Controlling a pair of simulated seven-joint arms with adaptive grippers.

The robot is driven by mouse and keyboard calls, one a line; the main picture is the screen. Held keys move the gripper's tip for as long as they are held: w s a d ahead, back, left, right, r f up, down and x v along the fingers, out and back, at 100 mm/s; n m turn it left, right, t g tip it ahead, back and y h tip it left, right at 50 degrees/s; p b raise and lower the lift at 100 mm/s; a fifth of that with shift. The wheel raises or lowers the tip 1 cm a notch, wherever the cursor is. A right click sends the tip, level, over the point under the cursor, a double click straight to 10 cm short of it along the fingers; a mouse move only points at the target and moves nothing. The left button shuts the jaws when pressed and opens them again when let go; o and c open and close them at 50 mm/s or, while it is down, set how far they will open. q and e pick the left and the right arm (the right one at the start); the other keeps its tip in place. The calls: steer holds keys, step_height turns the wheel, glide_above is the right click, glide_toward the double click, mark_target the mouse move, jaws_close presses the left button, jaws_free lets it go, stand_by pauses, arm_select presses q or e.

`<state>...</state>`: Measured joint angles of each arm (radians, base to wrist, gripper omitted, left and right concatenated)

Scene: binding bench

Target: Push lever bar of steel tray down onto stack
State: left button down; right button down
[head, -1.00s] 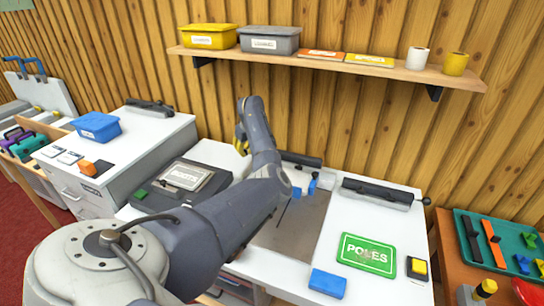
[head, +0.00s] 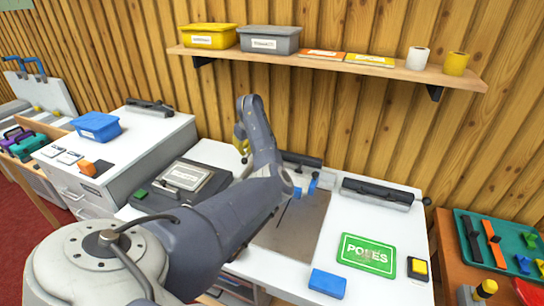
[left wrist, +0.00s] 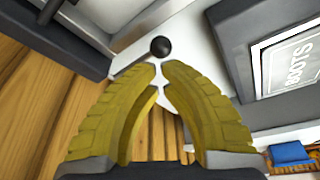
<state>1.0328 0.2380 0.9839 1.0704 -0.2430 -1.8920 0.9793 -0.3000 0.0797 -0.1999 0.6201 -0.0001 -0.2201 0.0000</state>
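The steel tray (head: 291,231) is a grey plate on the white bench, with blue pieces near its back. A dark bar (head: 301,158) lies across its back edge. My left arm hides the tray's left part, and I cannot make out a stack on it. My left gripper (head: 241,144) has yellow fingers pointing down, left of that bar. In the left wrist view the fingertips (left wrist: 160,68) almost meet, with nothing seen between them. A black ball knob (left wrist: 160,47) on a thin metal rod is just beyond the tips; contact is unclear. My right gripper is out of view.
A dark box labelled BOOTS (head: 189,175) stands left of the tray. Right of it are another dark bar (head: 377,191), a green POLES sign (head: 366,255) and a blue block (head: 327,283). A wooden shelf (head: 330,66) hangs above the bench.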

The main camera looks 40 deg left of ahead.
arm_select(q)
step_height(320, 180, up, 7)
steer(key=shift+r, duration=0.15)
stand_by(0.8)
steer(key=shift+d, duration=0.1)
stand_by(0.7)
